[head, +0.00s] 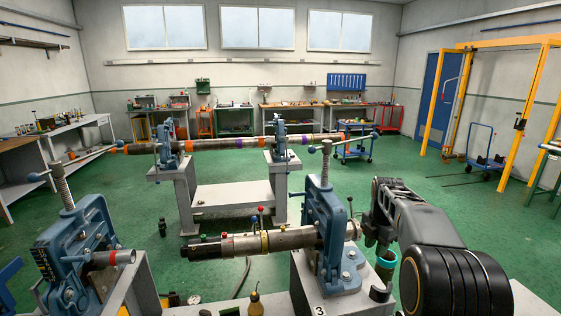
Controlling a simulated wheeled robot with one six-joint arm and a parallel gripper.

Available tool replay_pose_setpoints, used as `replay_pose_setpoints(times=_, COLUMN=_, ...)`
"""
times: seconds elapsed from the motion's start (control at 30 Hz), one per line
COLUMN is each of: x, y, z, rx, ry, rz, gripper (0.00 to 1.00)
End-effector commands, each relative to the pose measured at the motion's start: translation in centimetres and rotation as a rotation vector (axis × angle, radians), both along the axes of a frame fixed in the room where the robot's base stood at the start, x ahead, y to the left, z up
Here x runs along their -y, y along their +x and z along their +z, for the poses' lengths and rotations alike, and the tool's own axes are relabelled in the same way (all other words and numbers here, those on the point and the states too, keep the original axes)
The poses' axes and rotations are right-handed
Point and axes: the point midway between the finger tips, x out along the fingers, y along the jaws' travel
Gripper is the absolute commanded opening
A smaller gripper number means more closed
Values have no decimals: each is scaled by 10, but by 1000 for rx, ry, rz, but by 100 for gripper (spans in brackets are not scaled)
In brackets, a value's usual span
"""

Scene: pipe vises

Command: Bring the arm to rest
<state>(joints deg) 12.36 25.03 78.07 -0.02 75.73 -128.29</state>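My arm (418,222), dark grey and black, reaches in from the lower right and bends downward at its far end. My gripper (379,246) seems to point down there, just right of the near blue pipe vise (325,232) and above a teal cup-like piece (386,265). The fingers are small and dark, and I cannot tell whether they are open or shut. The near vise is clamped around a grey pipe (272,241) with coloured bands and several ball-topped handles. I cannot tell whether the gripper touches anything.
Another blue vise (75,255) at lower left holds a short pipe end (112,258). Behind, a long banded pipe (220,145) lies in two vises on a grey stand (232,196). A yellow frame (510,110) stands at right. Green floor (440,190) is open between.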

Motion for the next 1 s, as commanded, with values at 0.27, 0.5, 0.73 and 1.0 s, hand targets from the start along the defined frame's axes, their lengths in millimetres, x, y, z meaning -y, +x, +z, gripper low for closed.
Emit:
replay_pose_setpoints(times=0.27, x=-6, y=-21, z=-26, rx=-11, ry=10, rz=-540, gripper=32)
replay_pose_setpoints(times=0.5, x=-33, y=-77, z=-27, rx=40, ry=41, rz=-1261, gripper=32)
replay_pose_setpoints(times=0.73, x=-70, y=-162, z=-22, rx=118, ry=159, rz=-1894, gripper=32)
replay_pose_setpoints(times=1.0, x=-97, y=-236, z=-24, rx=176, ry=298, rz=-2045, gripper=32)
